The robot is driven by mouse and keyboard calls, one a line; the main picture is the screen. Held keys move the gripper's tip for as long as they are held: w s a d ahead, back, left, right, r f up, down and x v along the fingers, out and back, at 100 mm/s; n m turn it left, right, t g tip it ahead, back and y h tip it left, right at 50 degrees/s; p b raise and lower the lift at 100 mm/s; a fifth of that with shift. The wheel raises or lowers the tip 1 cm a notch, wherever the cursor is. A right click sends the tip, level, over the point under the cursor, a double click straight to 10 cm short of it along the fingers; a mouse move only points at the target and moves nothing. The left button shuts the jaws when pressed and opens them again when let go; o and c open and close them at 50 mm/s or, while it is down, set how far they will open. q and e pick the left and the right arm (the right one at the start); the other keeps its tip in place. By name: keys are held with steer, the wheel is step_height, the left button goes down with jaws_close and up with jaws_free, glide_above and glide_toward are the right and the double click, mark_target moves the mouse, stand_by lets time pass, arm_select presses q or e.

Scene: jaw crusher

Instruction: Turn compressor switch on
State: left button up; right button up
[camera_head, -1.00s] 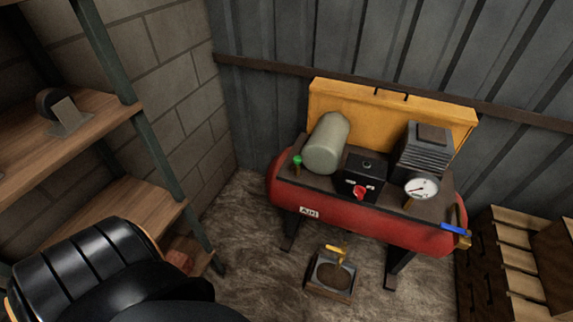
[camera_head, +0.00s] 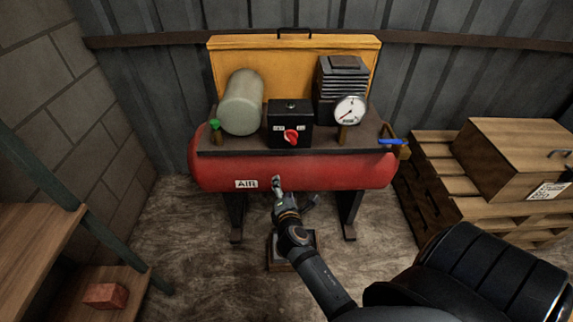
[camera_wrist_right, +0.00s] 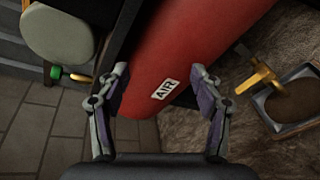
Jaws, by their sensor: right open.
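The air compressor has a red tank (camera_head: 330,172) marked AIR and stands against the metal wall. On its top plate is a black switch box (camera_head: 289,118) with a red rotary switch (camera_head: 291,136). My right gripper (camera_head: 277,184) is in front of the tank, below the switch box and apart from the switch. In the right wrist view its two fingers (camera_wrist_right: 162,90) are spread and empty, with the red tank and its AIR label (camera_wrist_right: 165,89) beyond them. The switch is not in the wrist view. My left gripper is not in view.
A pressure gauge (camera_head: 349,110), a blue-handled valve (camera_head: 390,142) and a green knob (camera_head: 215,125) flank the switch box. Pallets with a wooden crate (camera_head: 515,158) stand at the right. A shelf (camera_head: 40,235) is at the left. A tray (camera_wrist_right: 290,103) with a yellow handle lies on the floor.

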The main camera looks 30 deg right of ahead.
mark_target(290, 142)
step_height(290, 142, up, 11)
steer(key=d+n+t+h+b, duration=0.2)
steer(key=d+h, duration=0.1)
steer(key=x, duration=0.8)
steer(key=shift+w+d+f, duration=0.15)
steer(key=shift+w+f, duration=0.05)
steer(key=shift+f, duration=0.05)
steer(key=shift+w+d, duration=0.3)
steer(key=shift+w, duration=0.15)
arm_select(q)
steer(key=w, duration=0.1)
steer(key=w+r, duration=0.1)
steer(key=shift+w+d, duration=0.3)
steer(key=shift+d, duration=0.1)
arm_select(e)
steer(key=shift+c, duration=0.3)
steer(key=c, duration=1.1)
